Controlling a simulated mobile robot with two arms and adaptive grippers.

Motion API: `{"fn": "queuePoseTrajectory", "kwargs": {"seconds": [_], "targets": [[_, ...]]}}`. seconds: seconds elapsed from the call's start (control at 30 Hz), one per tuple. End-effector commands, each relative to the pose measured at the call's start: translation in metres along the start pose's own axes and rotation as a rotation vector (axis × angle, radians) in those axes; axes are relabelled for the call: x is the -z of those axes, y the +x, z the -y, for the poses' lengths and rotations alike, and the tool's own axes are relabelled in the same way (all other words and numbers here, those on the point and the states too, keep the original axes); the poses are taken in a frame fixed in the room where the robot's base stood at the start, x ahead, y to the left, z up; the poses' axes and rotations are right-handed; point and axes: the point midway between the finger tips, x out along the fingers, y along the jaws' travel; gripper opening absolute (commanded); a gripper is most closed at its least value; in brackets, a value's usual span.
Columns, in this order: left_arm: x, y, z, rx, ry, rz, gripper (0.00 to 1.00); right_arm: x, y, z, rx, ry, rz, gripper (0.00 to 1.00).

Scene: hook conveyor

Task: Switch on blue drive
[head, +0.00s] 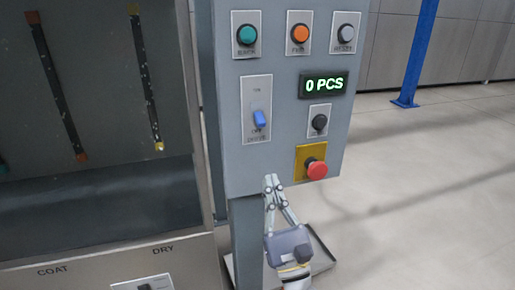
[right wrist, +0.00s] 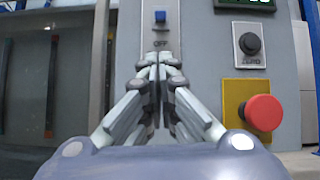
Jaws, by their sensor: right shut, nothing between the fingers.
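The blue drive switch (head: 260,118) is a small lever on a tall pale plate (head: 256,84) on the grey control panel. It sits low in its slot, by the lower label, which reads OFF in the right wrist view. There the blue lever (right wrist: 160,16) is straight above my fingertips. My right gripper (head: 271,180) is shut and empty, pointing up, just below the drive plate near the panel's lower edge. It is apart from the lever. In the right wrist view its fingers (right wrist: 160,72) meet at the tips. My left gripper is not in view.
A red emergency button (head: 317,169) on a yellow plate is right of my gripper. A black knob (head: 319,122), a display (head: 323,85) reading 0 PCS, and green (head: 247,34), orange (head: 299,33) and grey (head: 346,33) buttons are above. Open floor lies right.

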Motion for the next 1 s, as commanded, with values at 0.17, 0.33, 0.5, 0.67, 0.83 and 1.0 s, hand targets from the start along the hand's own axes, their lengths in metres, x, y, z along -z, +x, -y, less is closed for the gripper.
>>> {"fn": "queuePoseTrajectory", "kwargs": {"seconds": [0.17,0.33,0.5,0.67,0.83,1.0], "targets": [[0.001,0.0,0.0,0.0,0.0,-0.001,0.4,-0.013,0.004,0.0,0.007,0.07,0.027,0.0],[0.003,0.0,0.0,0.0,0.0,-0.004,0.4,-0.013,0.004,0.0,0.007,0.069,0.026,0.0],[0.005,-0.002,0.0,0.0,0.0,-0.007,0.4,-0.014,0.008,0.0,0.007,0.068,0.027,0.0],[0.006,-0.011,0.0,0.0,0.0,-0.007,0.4,-0.017,0.029,0.0,0.007,0.067,0.028,0.0],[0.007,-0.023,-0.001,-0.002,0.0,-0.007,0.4,-0.018,0.061,0.001,0.007,0.067,0.027,0.0],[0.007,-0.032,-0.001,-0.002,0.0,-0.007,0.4,-0.017,0.088,0.001,0.007,0.065,0.026,0.0]]}}
